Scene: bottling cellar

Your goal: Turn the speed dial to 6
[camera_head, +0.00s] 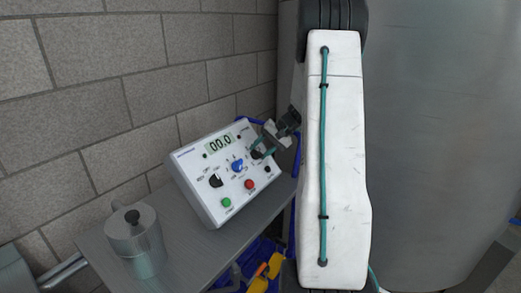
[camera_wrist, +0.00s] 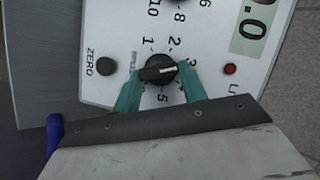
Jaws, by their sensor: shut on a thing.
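The speed dial (camera_wrist: 160,73) is a small black knob with a raised bar and a white pointer line, on a white panel. In the wrist view its scale shows 1, 2, 3 and 5; other figures and part of its label are hidden by my fingers. The white line points right, roughly toward the 3. My gripper (camera_wrist: 160,77) is shut on the dial, one teal finger at each side. In the head view my gripper (camera_head: 261,149) reaches the upper right of the control box (camera_head: 205,205), mostly covering the dial.
The box has a display (camera_head: 220,143) reading 00.0, a black knob (camera_head: 215,181), a blue knob (camera_head: 237,166), a red button (camera_head: 249,184) and a green button (camera_head: 226,202). A ZERO button (camera_wrist: 106,66) sits near the dial. A metal pot (camera_head: 147,246) stands on the bench.

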